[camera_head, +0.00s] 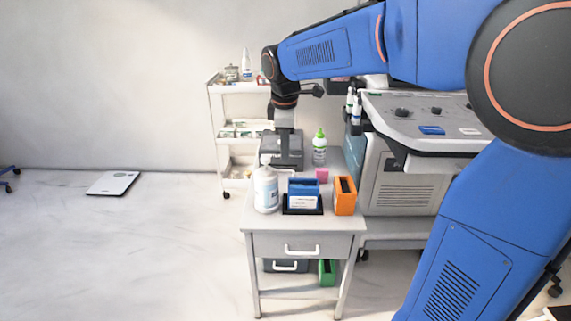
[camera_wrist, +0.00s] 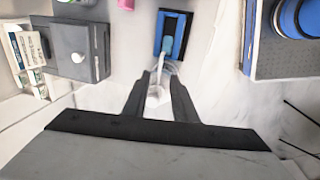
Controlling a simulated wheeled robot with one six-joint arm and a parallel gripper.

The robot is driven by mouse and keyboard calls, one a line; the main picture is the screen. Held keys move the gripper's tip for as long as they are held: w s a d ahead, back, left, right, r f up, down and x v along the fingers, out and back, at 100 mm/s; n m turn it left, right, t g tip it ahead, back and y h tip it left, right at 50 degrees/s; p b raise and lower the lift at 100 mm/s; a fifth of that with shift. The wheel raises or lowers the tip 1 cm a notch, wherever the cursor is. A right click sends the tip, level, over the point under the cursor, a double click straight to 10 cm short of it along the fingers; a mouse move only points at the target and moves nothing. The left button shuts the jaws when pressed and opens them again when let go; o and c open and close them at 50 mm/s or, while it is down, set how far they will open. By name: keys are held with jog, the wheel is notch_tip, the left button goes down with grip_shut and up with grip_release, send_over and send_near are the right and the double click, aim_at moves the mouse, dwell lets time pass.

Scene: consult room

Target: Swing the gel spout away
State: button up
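The gel bottle (camera_head: 266,190) is a white pump bottle with a pale label. It stands upright at the left front of the small grey table (camera_head: 345,225). In the head view its pump top is beside the lower end of my gripper (camera_head: 285,150), which points down. In the wrist view my gripper (camera_wrist: 164,85) has its two dark fingers apart, with the white pump spout (camera_wrist: 158,92) showing between them. I cannot tell whether either finger touches the spout. The bottle body is mostly hidden in the wrist view.
A blue box (camera_head: 303,187) in a black tray and an orange box (camera_head: 344,196) stand right of the bottle. Behind are a pink block (camera_head: 322,174), a green-capped bottle (camera_head: 319,150) and a dark grey box (camera_head: 268,150). Open floor lies left of the table.

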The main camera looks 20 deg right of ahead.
notch_tip(320, 180, down, 6)
jog(key=w, duration=0.1)
jog(key=shift+d+f, duration=0.15)
jog(key=shift+c, duration=0.3)
grip_shut()
jog(key=shift+w, duration=0.1)
dwell(1.2)
